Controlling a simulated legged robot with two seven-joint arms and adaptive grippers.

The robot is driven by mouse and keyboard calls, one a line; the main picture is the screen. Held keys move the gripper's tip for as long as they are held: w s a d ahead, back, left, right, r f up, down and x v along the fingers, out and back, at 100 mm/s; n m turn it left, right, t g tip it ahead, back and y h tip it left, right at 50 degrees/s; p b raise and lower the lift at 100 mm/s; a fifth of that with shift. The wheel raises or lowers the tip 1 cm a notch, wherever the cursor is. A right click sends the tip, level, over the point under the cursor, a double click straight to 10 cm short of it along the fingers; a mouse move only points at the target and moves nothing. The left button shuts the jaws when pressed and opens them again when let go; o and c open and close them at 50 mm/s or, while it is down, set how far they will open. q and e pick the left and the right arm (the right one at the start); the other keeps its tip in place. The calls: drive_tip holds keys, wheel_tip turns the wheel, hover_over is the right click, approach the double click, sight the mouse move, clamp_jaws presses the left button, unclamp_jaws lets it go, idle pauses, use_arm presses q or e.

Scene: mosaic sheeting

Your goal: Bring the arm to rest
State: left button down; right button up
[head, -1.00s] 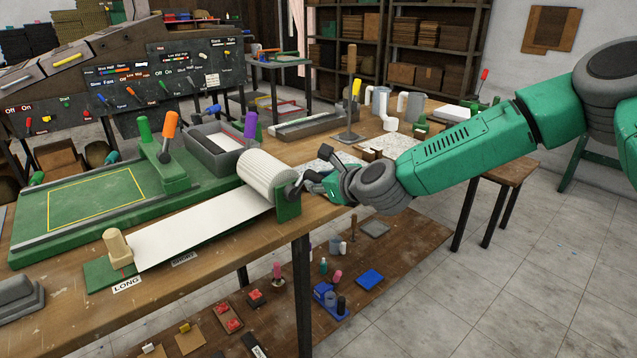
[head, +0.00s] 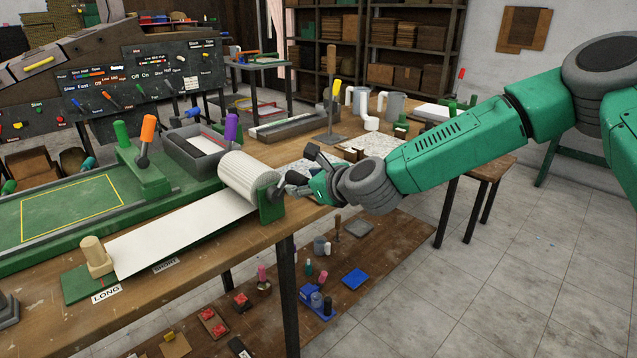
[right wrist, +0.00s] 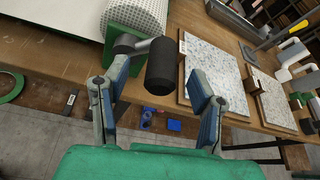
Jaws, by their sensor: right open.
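My right gripper (head: 302,170) is at the end of the green arm reaching in from the right, beside the crank end of the white ribbed roller (head: 247,173). In the right wrist view its two fingers (right wrist: 158,98) are spread apart. The dark crank handle (right wrist: 160,66) stands in the space ahead of and between them, and I see no finger closed on it. The white sheet (head: 180,235) runs from the roller to the wooden peg (head: 95,252) by the LONG label. My left gripper is not in view.
Speckled slabs (right wrist: 215,72) lie on the wooden bench just right of the gripper. A grey tray (head: 197,147) and the purple (head: 231,128) and orange (head: 147,130) levers stand behind the roller. A lower shelf (head: 385,245) holds small tools. The tiled floor at right is clear.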

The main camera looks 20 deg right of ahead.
drive_tip(key=v, duration=0.8)
drive_tip(key=s+a+f+n+g+b, duration=0.15)
drive_tip(key=s+f+n+g, duration=0.25)
drive_tip(key=s+f+n, duration=0.7)
drive_tip(key=s+a+f+n+g, duration=0.3)
drive_tip(key=s+f+n, duration=0.35)
drive_tip(key=f, duration=0.75)
drive_tip(key=s+d+f+n+g+h, duration=0.1)
drive_tip(key=s+d+f+n+g, duration=0.1)
drive_tip(key=s, duration=0.4)
drive_tip(key=s+d+f+n+g+h+b, duration=0.1)
drive_tip(key=s+d+f+n, duration=0.1)
drive_tip(key=s+f+n, duration=0.3)
drive_tip(key=s+d+f+n+g+h, duration=0.1)
drive_tip(key=s+d+f+n+g, duration=0.1)
drive_tip(key=s+n, duration=0.4)
drive_tip(key=s+f, duration=0.1)
drive_tip(key=s, duration=0.2)
drive_tip(key=shift+s+d+f+g+h, duration=0.15)
drive_tip(key=shift+d+f+g+h, duration=0.15)
drive_tip(key=shift+d, duration=0.1)
